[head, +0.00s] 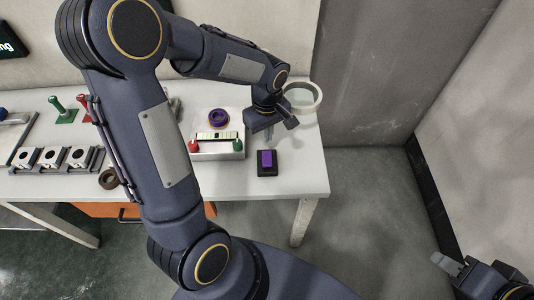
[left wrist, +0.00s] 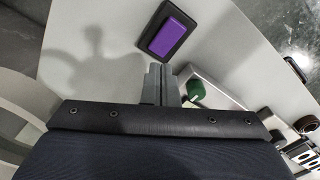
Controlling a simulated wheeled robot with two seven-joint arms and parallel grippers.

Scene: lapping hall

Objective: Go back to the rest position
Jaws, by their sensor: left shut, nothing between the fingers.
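My left gripper (head: 269,136) is above the right part of the white table (head: 235,185), pointing down. Its fingers are shut with nothing between them. In the left wrist view the closed fingers (left wrist: 160,78) show in the middle, just below a purple block on a black base (left wrist: 172,36). In the head view that purple block (head: 266,160) sits near the table's front edge, apart from the gripper. My right gripper (head: 447,264) is at the lower right of the head view, away from the table. Only part of it shows, and I cannot tell its opening.
A white box (head: 217,156) with a purple ring, a red knob and a green knob (left wrist: 195,90) stands left of my left gripper. A pale roll (head: 303,98) lies behind it. Several square blocks (head: 52,157) stand at left. Grey walls (head: 370,70) rise behind and right.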

